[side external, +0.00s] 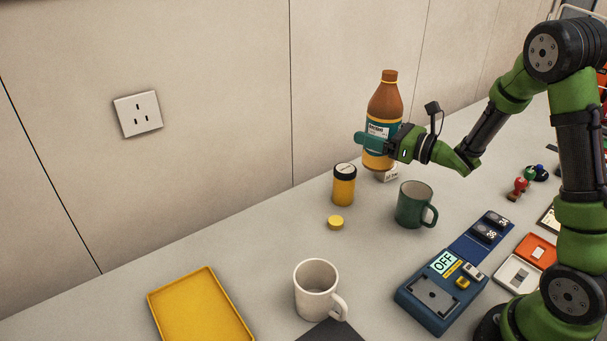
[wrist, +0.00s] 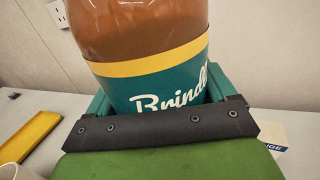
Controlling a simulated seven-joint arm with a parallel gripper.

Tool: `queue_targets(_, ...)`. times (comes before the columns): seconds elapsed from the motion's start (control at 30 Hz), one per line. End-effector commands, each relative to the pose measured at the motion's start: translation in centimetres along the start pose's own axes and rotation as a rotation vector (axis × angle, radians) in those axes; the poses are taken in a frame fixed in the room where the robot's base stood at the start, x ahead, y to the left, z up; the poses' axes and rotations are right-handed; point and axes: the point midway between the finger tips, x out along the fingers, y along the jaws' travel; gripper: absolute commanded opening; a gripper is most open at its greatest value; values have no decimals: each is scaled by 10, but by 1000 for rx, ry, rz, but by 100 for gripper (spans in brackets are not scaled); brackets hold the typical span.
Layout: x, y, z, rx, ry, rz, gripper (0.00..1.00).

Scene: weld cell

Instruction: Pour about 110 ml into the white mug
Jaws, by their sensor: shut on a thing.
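The white mug (side external: 316,289) stands upright on the bench at the front, its handle to the right; a bit of its rim shows at the lower left of the wrist view (wrist: 10,171). My gripper (side external: 378,142) is shut on a brown bottle (side external: 385,101) with a teal and yellow label, which also fills the upper wrist view (wrist: 150,42). The bottle is upright and looks raised a little above the bench, behind and to the right of the white mug. Its top is cut off in the wrist view. A small yellow cap (side external: 335,222) lies on the bench.
A yellow jar with a dark lid (side external: 344,186) and a green mug (side external: 415,204) stand between the bottle and the white mug. A yellow tray (side external: 201,308) is at front left. A blue scale-like device reading OFF (side external: 441,291) is right of the white mug. A small white box (side external: 387,176) is below the bottle.

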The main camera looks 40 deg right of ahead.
Motion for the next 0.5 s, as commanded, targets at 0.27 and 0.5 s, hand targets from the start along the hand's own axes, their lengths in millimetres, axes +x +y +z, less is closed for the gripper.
queue_targets(0.27,-3,104,7,12,-21,449,35)
queue_targets(0.5,-36,183,12,19,-26,845,35)
